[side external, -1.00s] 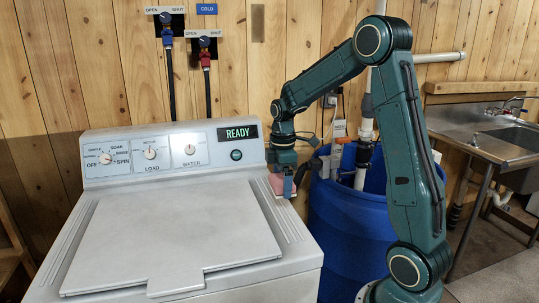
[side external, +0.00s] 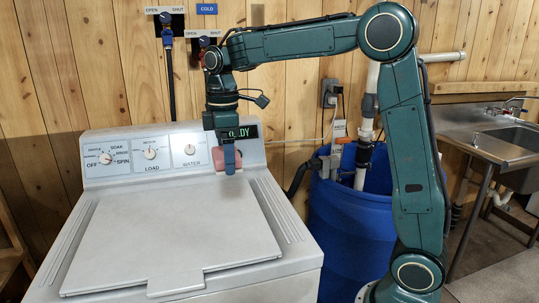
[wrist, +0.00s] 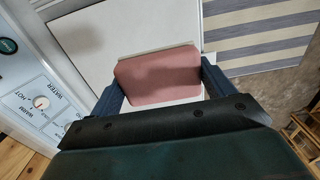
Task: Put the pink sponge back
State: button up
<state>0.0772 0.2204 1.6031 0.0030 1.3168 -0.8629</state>
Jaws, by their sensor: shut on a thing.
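The pink sponge (side external: 218,160) is held in my gripper (side external: 228,162), in front of the right part of the washer's control panel. In the wrist view the sponge (wrist: 157,76) spans the gap between the two dark blue fingers, which press on its left and right sides. My gripper points down above the back right of the washer, and one finger covers part of the sponge in the side view. The gap under the sponge is hard to judge.
The white washer (side external: 180,230) has its lid shut and bare. Its upright panel with knobs (side external: 190,150) stands close behind my gripper. A blue barrel (side external: 345,225) with pipes stands to the right. A metal sink (side external: 500,145) is at the far right.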

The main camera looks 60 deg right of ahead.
jog(key=shift+a+r, duration=0.45)
jog(key=shift+a, duration=0.2)
send_over(229, 236)
notch_tip(229, 236, down, 16)
jog(key=shift+r, duration=0.1)
jog(key=shift+f, duration=2.1)
jog(key=shift+f, duration=0.1)
jog(key=o, duration=0.9)
